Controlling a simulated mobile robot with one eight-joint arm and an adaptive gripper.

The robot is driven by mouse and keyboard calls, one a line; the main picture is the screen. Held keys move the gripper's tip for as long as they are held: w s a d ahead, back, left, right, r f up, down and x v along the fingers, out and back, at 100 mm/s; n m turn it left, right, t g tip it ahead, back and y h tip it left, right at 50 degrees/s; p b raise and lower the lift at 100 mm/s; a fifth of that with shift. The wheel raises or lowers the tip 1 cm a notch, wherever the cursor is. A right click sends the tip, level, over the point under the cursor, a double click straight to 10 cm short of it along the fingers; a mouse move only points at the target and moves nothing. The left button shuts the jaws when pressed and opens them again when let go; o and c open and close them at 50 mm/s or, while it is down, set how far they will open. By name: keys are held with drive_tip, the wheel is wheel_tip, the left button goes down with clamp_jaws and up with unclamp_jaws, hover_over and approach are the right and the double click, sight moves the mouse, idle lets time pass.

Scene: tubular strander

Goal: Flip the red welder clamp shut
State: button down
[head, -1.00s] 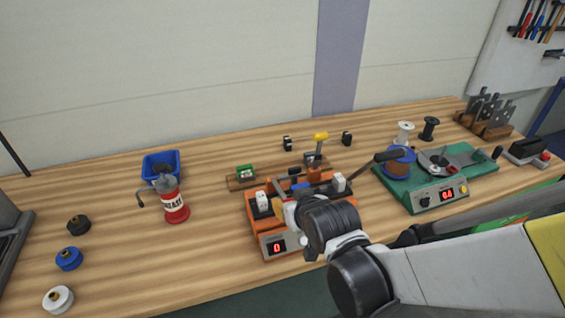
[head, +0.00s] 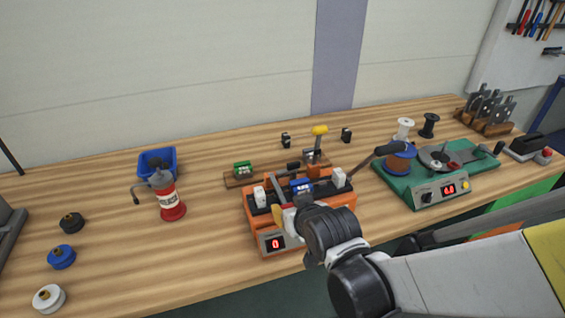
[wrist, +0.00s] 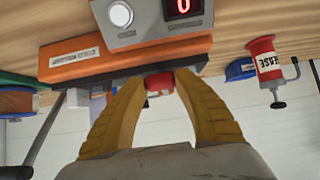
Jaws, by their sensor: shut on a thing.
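The orange welder (head: 335,218) stands on the bench in the middle of the head view, its front display showing a red 0. White and blue (head: 301,186) pieces sit on its top. The welder's front also shows upside down in the wrist view (wrist: 95,68). My gripper (wrist: 160,78) reaches its yellow fingers to the welder and is shut on a red part, the red welder clamp (wrist: 160,84). Only part of the clamp shows between the fingertips. In the head view my gripper (head: 280,215) and wrist hide the clamp, and its angle cannot be told.
A green machine (head: 400,187) with a blue spool stands right of the welder. A lever tool with a yellow knob (head: 320,131) stands just behind. A red grease can (head: 168,200) and blue bin (head: 150,160) are at left. The bench between can and welder is clear.

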drive_tip(key=c, duration=0.9)
unclamp_jaws()
drive_tip(key=shift+f, duration=0.1)
drive_tip(key=shift+v, duration=6.05)
drive_tip(key=s+d+m+g+h, duration=0.1)
drive_tip(key=s+d, duration=0.1)
drive_tip(key=d, duration=0.2)
drive_tip(key=s+d+m+g+h, duration=0.1)
drive_tip(key=d, duration=0.3)
drive_tip(key=s+d+m+g+h, duration=0.1)
drive_tip(key=s+d, duration=0.1)
drive_tip(key=d, duration=0.2)
drive_tip(key=shift+s+d+f, duration=0.2)
drive_tip(key=shift+s, duration=0.15)
